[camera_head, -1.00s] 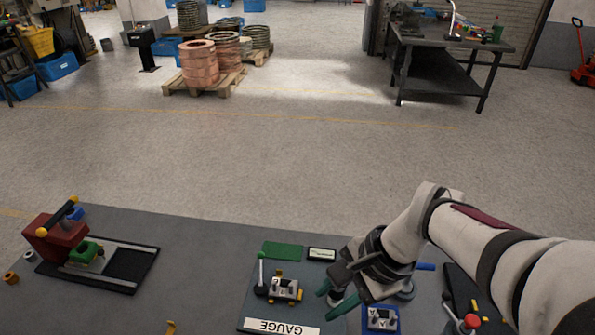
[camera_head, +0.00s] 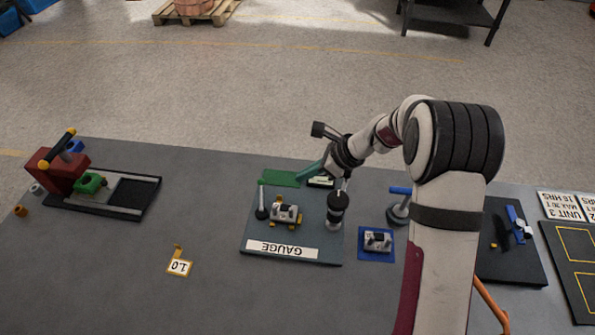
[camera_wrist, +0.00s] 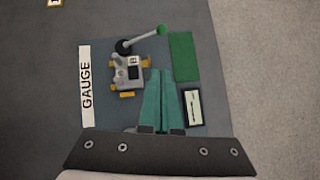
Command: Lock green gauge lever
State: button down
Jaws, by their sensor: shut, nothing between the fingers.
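The gauge lever (camera_head: 262,197) has a thin pale arm and a green tip, standing on a dark round base at the left of the gauge plate (camera_head: 262,232). In the wrist view the lever (camera_wrist: 145,37) slants from its dark base to the green knob. A grey metal part (camera_head: 285,213) with yellow pads sits beside the lever; it also shows in the wrist view (camera_wrist: 127,72). My gripper (camera_head: 299,175) has teal fingers, shut and empty, above the plate's far side. In the wrist view its fingertips (camera_wrist: 159,72) appear just right of the grey part, apart from the lever knob.
A green pad (camera_head: 281,178) and a small display (camera_wrist: 194,107) lie at the plate's far edge. A blue fixture (camera_head: 377,245) with a grey part stands to the right. A red press (camera_head: 62,168) stands far left. A yellow tag marked 1.0 (camera_head: 179,267) lies in front.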

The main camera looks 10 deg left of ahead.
jog(key=x, duration=0.7)
jog(key=shift+a+f, duration=0.15)
jog(key=shift+a, duration=0.1)
jog(key=shift+w+a+f, duration=0.1)
jog(key=shift+a, duration=0.5)
jog(key=shift+w+a+f, duration=0.1)
jog(key=shift+w+a, duration=0.05)
jog(key=shift+a, duration=0.45)
jog(key=shift+w+a, duration=0.1)
jog(key=shift+a, duration=0.35)
